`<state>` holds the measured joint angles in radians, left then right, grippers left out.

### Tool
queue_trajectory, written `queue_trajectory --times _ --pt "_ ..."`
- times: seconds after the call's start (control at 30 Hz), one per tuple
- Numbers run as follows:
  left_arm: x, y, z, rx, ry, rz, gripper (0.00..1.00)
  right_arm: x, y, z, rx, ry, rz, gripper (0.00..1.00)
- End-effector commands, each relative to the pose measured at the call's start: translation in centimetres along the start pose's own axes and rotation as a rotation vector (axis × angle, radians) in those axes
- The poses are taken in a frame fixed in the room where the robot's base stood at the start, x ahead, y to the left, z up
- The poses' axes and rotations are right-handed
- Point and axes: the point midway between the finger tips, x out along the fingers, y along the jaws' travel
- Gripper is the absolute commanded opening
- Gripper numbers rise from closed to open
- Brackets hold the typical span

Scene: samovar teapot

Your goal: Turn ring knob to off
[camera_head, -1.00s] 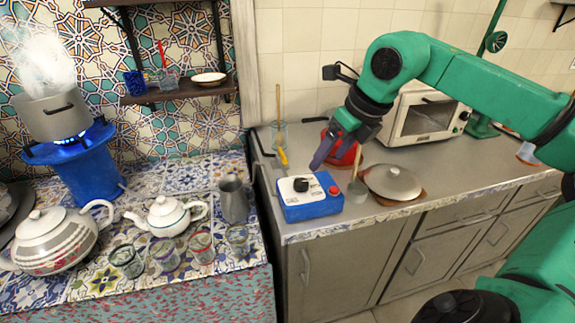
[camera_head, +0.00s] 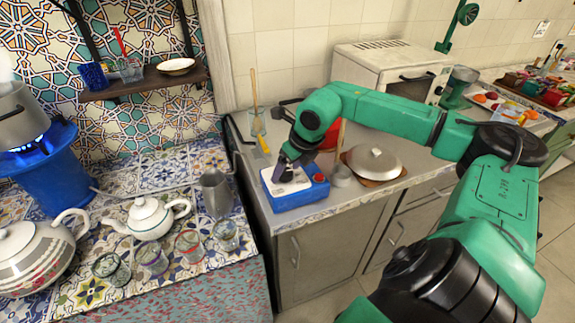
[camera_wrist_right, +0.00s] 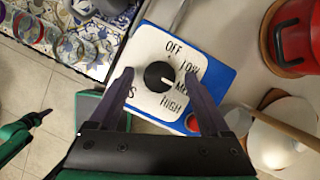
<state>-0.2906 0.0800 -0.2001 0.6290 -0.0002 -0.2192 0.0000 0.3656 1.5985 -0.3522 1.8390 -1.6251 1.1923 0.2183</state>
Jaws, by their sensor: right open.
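A black round knob (camera_wrist_right: 159,76) sits on a white dial plate (camera_wrist_right: 150,98) marked OFF, LOW, MED and HIGH, with another label partly covered. The dial is on top of a blue box (camera_head: 296,198) on the grey counter. A small light mark on the knob seems to face the MED side; I cannot tell exactly. My right gripper (camera_wrist_right: 159,74) is open above the dial, one finger on each side of the knob, with gaps between. In the head view the right gripper (camera_head: 286,172) hides the knob.
A lidded pan (camera_head: 374,163) and a red pot (camera_wrist_right: 292,40) stand close to the box. A yellow-handled utensil (camera_head: 262,144) lies behind it. A grey jug (camera_head: 216,193), a small teapot (camera_head: 150,218) and glasses stand on the tiled table to the left.

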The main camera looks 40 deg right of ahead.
Motion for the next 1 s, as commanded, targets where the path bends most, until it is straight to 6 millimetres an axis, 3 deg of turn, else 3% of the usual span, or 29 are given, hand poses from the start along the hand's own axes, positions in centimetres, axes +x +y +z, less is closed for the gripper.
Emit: queue_trajectory --times 0.2,0.4,0.43,0.77,1.0 --pt "0.0 0.1 0.9 0.000 -0.014 0.002 0.00 0.1 0.0 0.0 0.000 0.000 -0.001 0.81" --pt "0.0 0.1 1.1 0.000 -0.018 0.002 0.00 0.1 0.0 0.0 0.000 0.000 -0.001 0.05" --pt "0.0 0.1 1.1 0.000 -0.018 0.002 0.00 0.1 0.0 0.0 0.000 0.000 -0.001 0.00" --pt "0.4 0.2 1.2 0.000 -0.020 0.002 0.00 0.2 -0.1 0.0 -0.033 0.000 0.012 0.00" --pt "1.4 0.2 1.3 0.000 -0.020 0.002 0.00 0.3 -0.2 -0.1 -0.146 0.000 0.060 0.00"
